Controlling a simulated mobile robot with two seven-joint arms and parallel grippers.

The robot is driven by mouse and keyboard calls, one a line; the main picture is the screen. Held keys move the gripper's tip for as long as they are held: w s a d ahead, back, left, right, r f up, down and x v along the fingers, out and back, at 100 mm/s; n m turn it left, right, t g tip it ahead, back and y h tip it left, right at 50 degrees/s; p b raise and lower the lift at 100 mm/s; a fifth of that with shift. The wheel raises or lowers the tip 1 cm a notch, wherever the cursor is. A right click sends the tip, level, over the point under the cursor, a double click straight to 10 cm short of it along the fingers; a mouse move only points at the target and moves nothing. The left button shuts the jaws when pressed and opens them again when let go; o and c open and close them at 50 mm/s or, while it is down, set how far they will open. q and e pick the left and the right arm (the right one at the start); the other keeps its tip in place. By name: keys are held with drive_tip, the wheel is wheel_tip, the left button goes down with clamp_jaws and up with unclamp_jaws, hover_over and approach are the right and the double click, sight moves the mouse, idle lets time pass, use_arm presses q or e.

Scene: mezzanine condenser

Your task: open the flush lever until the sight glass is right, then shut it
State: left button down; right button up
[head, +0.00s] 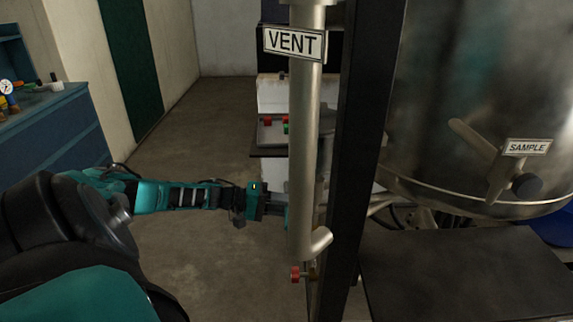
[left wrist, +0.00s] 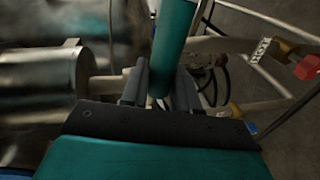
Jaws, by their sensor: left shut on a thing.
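My left gripper (head: 274,204) reaches in from the left, its tips partly hidden behind the vent pipe. In the left wrist view its dark fingers (left wrist: 160,84) are shut on a teal cylindrical handle (left wrist: 175,40), which appears to be the flush lever. The handle runs up from between the fingers toward the top of that view. Its pivot is hidden, and no flush label is readable. I cannot make out the sight glass in either view. My right gripper is not in view.
A grey vent pipe (head: 306,150) with a VENT sign (head: 292,42) and a dark post (head: 365,130) stand close by the gripper. A red valve handle (head: 295,274) sits below. A steel tank (head: 470,80) with a SAMPLE tag (head: 528,147) is right. Floor (head: 190,130) is clear behind.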

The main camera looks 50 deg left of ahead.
use_arm(q)
drive_tip(key=shift+s+d+h, duration=0.15)
drive_tip(key=shift+d+h, duration=0.35)
drive_tip(key=shift+d, duration=0.45)
drive_tip(key=shift+n, duration=0.3)
drive_tip(key=c, duration=1.2)
unclamp_jaws()
drive_tip(key=shift+r, duration=0.1)
drive_tip(key=shift+o, duration=1.4)
drive_tip(key=shift+d+r, duration=0.1)
drive_tip(key=shift+r, duration=0.05)
drive_tip(key=shift+a, duration=0.2)
drive_tip(key=shift+s+a, duration=0.2)
drive_tip(key=shift+a, duration=0.1)
drive_tip(key=v, duration=1.2)
drive_tip(key=shift+r, duration=0.3)
